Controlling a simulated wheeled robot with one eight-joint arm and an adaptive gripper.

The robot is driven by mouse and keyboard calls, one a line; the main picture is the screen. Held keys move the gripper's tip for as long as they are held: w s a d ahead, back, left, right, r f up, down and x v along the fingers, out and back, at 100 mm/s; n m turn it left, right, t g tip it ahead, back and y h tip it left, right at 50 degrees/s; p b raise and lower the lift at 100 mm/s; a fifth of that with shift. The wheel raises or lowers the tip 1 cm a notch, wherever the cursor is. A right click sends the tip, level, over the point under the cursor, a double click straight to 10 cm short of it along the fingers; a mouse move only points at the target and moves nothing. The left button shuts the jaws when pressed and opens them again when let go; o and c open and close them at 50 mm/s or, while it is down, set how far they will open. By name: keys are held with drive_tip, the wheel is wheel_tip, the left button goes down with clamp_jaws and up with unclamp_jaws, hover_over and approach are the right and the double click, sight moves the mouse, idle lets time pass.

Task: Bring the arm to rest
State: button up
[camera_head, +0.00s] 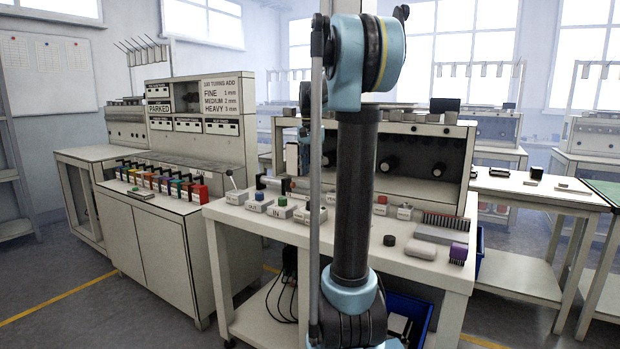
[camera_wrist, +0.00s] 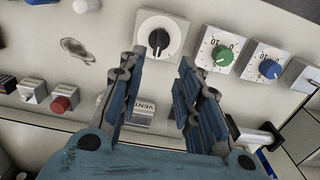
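My gripper (camera_wrist: 160,72) shows in the wrist view with its two blue-grey fingers apart. Nothing is held between them. Beyond the fingertips is a pale bench top with a white plate and black knob (camera_wrist: 159,40). A label block reading VENT (camera_wrist: 143,110) shows partly behind the left finger. In the head view my arm stands upright in front of the middle bench (camera_head: 425,262). The gripper is mostly hidden behind the arm there.
Near the gripper are a green dial (camera_wrist: 221,55), a blue dial (camera_wrist: 268,68) and a red button (camera_wrist: 62,103). On the bench are a grey block (camera_head: 420,249) and a purple brush (camera_head: 458,253). A control cabinet (camera_head: 205,130) stands at left. Floor at lower left is clear.

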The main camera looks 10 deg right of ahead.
drive_tip(key=shift+r, duration=0.1)
drive_tip(key=s+a+f+n, duration=0.1)
drive_tip(key=s+f+n, duration=0.2)
drive_tip(key=s+f, duration=0.5)
drive_tip(key=s+a+f+n+t, duration=0.1)
drive_tip(key=s+f+n, duration=0.1)
drive_tip(key=s+f, duration=0.6)
drive_tip(key=s+a+f+n+t, duration=0.1)
drive_tip(key=s+f+n, duration=0.2)
drive_tip(key=s+f, duration=0.5)
drive_tip(key=s, duration=1)
drive_tip(key=shift+s+f+n, duration=0.2)
drive_tip(key=shift+f+n, duration=0.1)
drive_tip(key=shift+f, duration=0.05)
